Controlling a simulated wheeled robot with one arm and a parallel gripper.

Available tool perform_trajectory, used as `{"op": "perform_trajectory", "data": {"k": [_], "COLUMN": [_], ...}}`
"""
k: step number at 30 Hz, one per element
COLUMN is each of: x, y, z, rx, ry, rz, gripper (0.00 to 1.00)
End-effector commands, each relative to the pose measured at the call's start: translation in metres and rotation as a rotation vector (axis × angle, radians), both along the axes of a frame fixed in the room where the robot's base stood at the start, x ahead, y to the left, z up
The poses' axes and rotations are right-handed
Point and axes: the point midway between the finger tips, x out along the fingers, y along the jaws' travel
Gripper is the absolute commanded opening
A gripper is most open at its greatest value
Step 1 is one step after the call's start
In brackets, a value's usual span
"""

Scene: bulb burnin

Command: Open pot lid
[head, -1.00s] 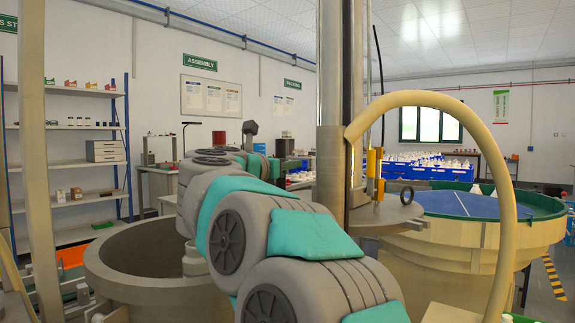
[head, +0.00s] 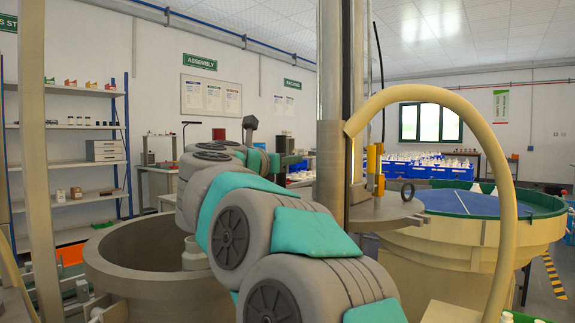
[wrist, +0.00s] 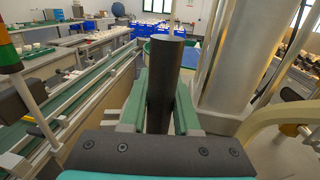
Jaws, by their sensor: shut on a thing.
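A large grey round pot (head: 130,289) stands at the lower left in the head view. Its top is open where I see it, and my arm hides its right side. A flat grey disc (head: 383,211) with a dark ring (head: 407,192) sits by the column at the right; I cannot tell whether it is the lid. In the wrist view my gripper (wrist: 160,105) is shut on a dark cylindrical bar (wrist: 168,72) that stands between its green fingers. In the head view my arm hides most of the gripper. I cannot see whether the bar belongs to a lid.
A tall metal column (head: 340,110) and a curved cream pipe (head: 430,97) stand close to my arm. A cream tub (head: 462,250) with a green rim stands at the right. Conveyor rails (wrist: 85,100) run at the left in the wrist view. Blue crates (head: 415,172) are farther back.

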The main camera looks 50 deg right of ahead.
Motion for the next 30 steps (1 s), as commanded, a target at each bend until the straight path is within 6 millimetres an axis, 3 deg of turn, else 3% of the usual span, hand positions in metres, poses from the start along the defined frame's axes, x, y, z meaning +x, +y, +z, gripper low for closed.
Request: {"op": "perform_trajectory", "data": {"k": [11,21,30], "x": [-0.011,-0.054,-0.053], "y": [-0.015,-0.06,-0.06], "z": [0.0,-0.005,-0.001], "rx": [-0.01,0.01,0.002], "ry": [-0.011,-0.004,0.002], "rz": [-0.072,-0.109,-0.102], "gripper": [0.0,0.0,0.0]}}
